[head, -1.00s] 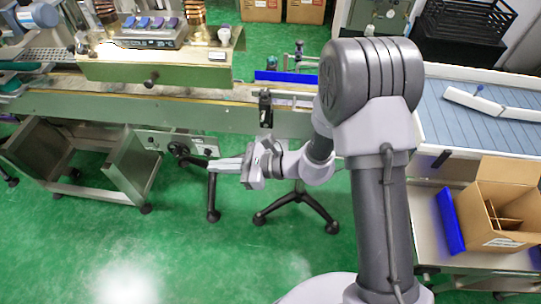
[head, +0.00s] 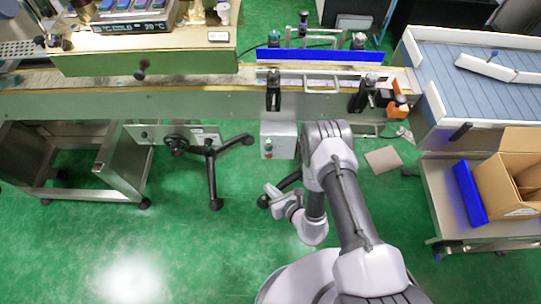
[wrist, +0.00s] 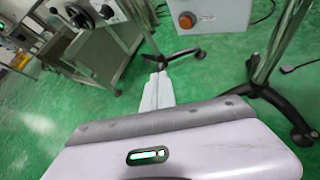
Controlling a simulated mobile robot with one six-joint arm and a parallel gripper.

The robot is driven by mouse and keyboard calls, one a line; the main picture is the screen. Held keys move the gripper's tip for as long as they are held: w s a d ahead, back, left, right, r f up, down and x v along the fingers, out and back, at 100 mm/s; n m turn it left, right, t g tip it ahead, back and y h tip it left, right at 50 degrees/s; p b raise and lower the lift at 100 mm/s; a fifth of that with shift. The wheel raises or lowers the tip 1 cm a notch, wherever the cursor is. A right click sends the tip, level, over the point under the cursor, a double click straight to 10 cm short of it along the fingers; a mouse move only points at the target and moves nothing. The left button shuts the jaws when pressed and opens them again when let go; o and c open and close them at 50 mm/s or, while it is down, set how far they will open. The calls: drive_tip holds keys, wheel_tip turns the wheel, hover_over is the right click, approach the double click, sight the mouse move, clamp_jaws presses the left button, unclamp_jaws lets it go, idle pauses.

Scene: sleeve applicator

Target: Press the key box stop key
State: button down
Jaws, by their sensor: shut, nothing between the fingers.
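In the wrist view a grey box (wrist: 221,12) shows an orange-red button. No label marks a stop key legibly, so I cannot tell which box holds it. My gripper (head: 270,188) is shut and empty, below the grey box and apart from it.
A machine rail (head: 200,106) crosses the view. Black wheeled feet (head: 215,203) stand on the green floor left of my gripper. A metal stand (head: 75,194) is at left. A cardboard carton (head: 500,190) and a blue-slatted conveyor (head: 480,95) are at right. The front left floor is clear.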

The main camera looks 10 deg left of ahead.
sight(269, 157)
drive_tip(key=w+a+b, duration=0.2)
drive_tip(key=w+b, duration=0.1)
drive_tip(key=w, duration=0.5)
drive_tip(key=shift+w, duration=0.3)
drive_tip(key=shift+w+a+b, duration=0.1)
drive_tip(key=shift+w+b, duration=0.05)
drive_tip(key=shift+b, duration=0.2)
idle(1.7)
drive_tip(key=shift+w, duration=0.25)
drive_tip(key=shift+w+a+b, duration=0.15)
drive_tip(key=shift+w+b, duration=0.2)
drive_tip(key=shift+w, duration=0.1)
idle(0.5)
drive_tip(key=shift+s+r, duration=0.1)
drive_tip(key=shift+s+d+p, duration=0.2)
drive_tip(key=shift+s+p, duration=0.1)
drive_tip(key=shift+s, duration=0.45)
